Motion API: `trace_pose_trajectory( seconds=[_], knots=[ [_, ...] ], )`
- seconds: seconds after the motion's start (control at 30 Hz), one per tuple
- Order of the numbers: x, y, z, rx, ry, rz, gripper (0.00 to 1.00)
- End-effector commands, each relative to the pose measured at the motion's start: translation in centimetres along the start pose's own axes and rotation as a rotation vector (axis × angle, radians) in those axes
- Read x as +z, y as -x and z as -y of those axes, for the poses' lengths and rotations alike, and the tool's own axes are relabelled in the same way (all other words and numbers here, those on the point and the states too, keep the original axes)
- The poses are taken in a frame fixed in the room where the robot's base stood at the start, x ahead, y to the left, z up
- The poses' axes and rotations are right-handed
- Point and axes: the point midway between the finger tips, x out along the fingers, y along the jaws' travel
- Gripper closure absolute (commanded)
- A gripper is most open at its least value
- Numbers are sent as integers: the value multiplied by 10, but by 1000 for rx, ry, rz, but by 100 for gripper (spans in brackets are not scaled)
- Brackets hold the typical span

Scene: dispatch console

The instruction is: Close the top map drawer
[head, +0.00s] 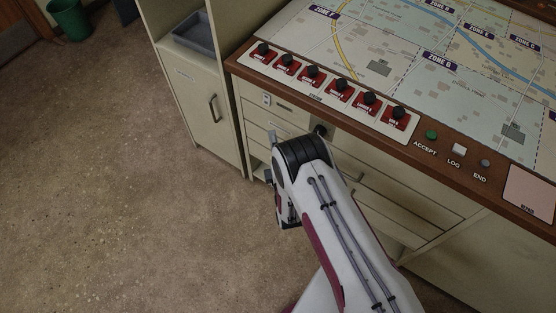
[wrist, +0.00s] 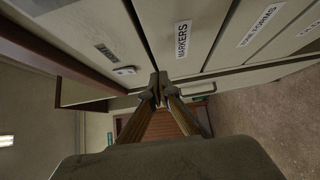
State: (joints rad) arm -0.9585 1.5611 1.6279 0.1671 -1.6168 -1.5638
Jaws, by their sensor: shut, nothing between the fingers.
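The top map drawer (head: 285,107) is the upper front under the console's wooden edge, partly hidden by my arm in the head view. In the wrist view the top drawer's front (wrist: 75,30) is at upper left, with a small label and a white fitting near its end. I cannot tell how far it stands out. My gripper (wrist: 158,90) is shut and empty, beside the drawer fronts near the seam below the top drawer. I cannot tell if it touches them. In the head view its fingers are mostly hidden by my arm.
The markers drawer (wrist: 182,40) is right beside the top one in the wrist view. A cabinet (head: 198,110) with a door handle (head: 213,108) and a grey tray (head: 195,35) stands left of the console. The map top (head: 400,60) carries red switches (head: 340,88).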

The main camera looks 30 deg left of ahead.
Motion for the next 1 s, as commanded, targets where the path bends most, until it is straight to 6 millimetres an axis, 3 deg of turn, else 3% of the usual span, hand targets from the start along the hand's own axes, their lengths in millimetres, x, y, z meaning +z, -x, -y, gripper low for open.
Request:
trace_pose_trajectory(
  seconds=[0.6, 1.0],
  knots=[
    [-1, 75, 1, -3, 2, -3, 100],
    [-1, 90, 1, -2, 0, -3, 100]
  ],
)
